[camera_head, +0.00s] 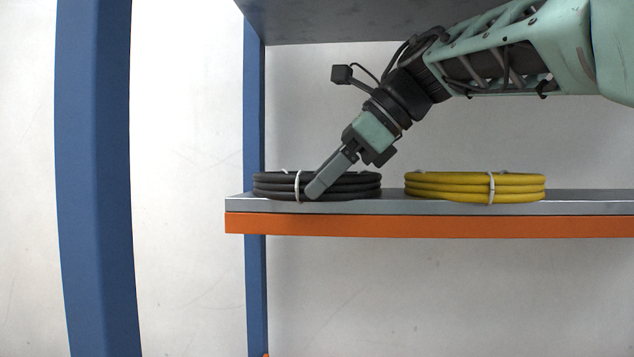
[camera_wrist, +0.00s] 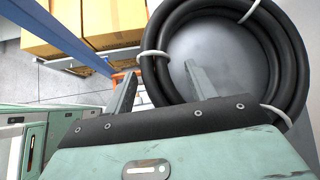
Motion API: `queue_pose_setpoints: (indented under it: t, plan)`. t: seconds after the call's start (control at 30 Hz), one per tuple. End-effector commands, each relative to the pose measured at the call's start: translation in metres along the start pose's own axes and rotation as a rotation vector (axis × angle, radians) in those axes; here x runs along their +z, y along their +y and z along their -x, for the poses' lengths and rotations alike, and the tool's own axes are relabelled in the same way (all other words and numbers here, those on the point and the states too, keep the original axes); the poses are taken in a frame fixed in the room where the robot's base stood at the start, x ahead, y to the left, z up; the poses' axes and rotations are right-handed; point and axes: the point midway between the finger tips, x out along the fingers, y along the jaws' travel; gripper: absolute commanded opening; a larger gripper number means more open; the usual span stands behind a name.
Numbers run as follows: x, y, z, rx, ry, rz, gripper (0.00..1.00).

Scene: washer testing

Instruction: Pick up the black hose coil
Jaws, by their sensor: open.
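The black hose coil (camera_head: 355,187) lies flat at the left end of the grey shelf board (camera_head: 393,207), bound with white ties. In the wrist view, the coil (camera_wrist: 290,65) fills the upper right as a ring. My gripper (camera_head: 314,190) reaches down from the upper right, its fingers overlapping the coil's front in the head view. In the wrist view, my gripper (camera_wrist: 160,70) is open. One finger shows over the ring's hollow middle and the other outside its left side, with the hose wall between them. I cannot tell whether the fingers touch the hose.
A yellow hose coil (camera_head: 440,188) lies to the right on the same shelf, with a gap between. An upper shelf (camera_head: 340,20) hangs above. A blue post (camera_head: 254,110) stands at the shelf's left end and another (camera_head: 95,180) nearer left. The wrist view shows cardboard boxes (camera_wrist: 115,15).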

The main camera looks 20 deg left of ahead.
Motion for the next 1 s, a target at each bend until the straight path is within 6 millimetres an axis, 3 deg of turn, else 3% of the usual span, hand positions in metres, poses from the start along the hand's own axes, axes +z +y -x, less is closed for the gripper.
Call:
queue_pose_setpoints:
  t: [0.27,0.5,1.0]
  plan:
    - [-0.0008,-0.0001,-0.0083,-0.001,0.000,-0.001,0.56]
    - [-0.0006,0.0000,-0.0081,-0.001,0.000,-0.001,0.00]
    - [0.0077,-0.0036,-0.0024,-0.005,-0.002,0.001,0.00]
